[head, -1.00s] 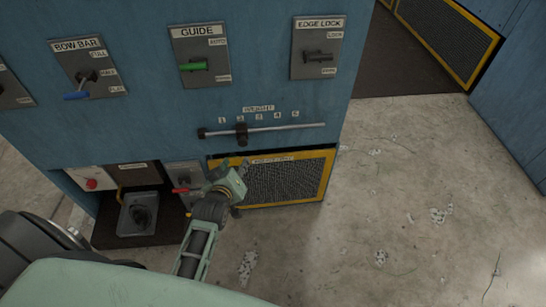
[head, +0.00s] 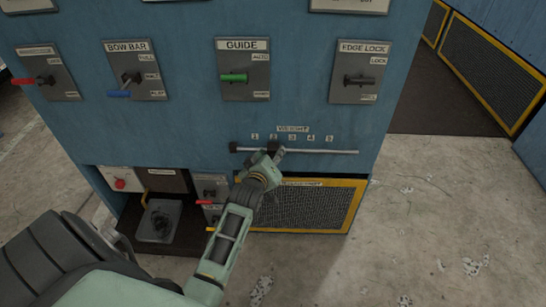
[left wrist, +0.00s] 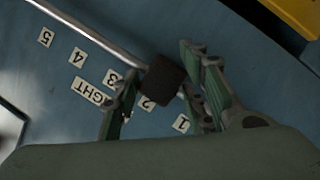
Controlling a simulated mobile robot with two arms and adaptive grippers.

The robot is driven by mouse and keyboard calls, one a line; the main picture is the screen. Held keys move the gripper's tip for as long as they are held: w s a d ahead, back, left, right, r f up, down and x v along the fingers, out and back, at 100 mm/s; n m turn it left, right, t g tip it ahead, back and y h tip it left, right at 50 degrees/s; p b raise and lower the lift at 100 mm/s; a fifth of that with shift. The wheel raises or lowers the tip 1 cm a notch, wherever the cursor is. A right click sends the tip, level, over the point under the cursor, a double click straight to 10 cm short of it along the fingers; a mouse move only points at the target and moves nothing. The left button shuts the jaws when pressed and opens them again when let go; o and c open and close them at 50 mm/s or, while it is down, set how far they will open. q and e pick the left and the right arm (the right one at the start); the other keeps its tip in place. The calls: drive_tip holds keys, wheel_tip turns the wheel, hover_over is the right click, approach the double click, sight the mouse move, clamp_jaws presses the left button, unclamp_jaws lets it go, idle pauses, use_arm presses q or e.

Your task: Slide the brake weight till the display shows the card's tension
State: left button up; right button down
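The brake weight is a dark block on a thin metal rod (head: 330,152) under the WEIGHT label, near mark 2. In the left wrist view the weight (left wrist: 162,80) sits between my left gripper's two fingers. My left gripper (head: 272,150) is at the rod in the head view and hides most of the weight there. In the left wrist view the gripper (left wrist: 155,85) is open around the block; firm contact on both sides does not show. My right gripper is not in view. No readable display or tension card shows.
Above the rod are the GUIDE lever (head: 234,78), EDGE LOCK lever (head: 360,80) and BOW BAR lever (head: 125,92). A yellow-framed grille (head: 300,205) lies just below the rod. A red button (head: 119,184) is at lower left. The floor at right is clear.

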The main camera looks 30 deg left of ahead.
use_arm(q)
clamp_jaws()
idle(0.3)
drive_tip(key=shift+d+r, duration=0.1)
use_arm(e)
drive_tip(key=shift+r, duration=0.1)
